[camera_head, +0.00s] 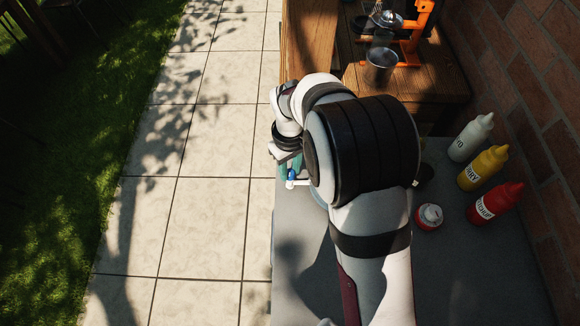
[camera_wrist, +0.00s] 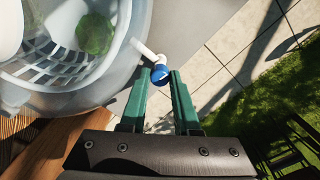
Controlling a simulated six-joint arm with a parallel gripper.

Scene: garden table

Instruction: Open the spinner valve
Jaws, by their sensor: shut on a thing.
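The spinner (camera_wrist: 75,95) is a clear bowl with a white slatted basket inside, at the upper left of the wrist view. Green leafy food (camera_wrist: 95,34) lies in the basket. A white spout (camera_wrist: 147,50) sticks out of the bowl's side and ends in a blue valve knob (camera_wrist: 160,75). My gripper (camera_wrist: 161,73) has its green fingers shut on the blue knob, one on each side. In the head view the blue knob (camera_head: 292,174) shows at the table's left edge, but my arm hides most of the spinner.
A grey table (camera_head: 455,285) bears a white bottle (camera_head: 471,138), a yellow mustard bottle (camera_head: 483,168), a red ketchup bottle (camera_head: 494,204) and a red-and-white can (camera_head: 429,216). A brick wall (camera_head: 540,110) bounds the right. Open paving (camera_head: 205,215) lies left of the table.

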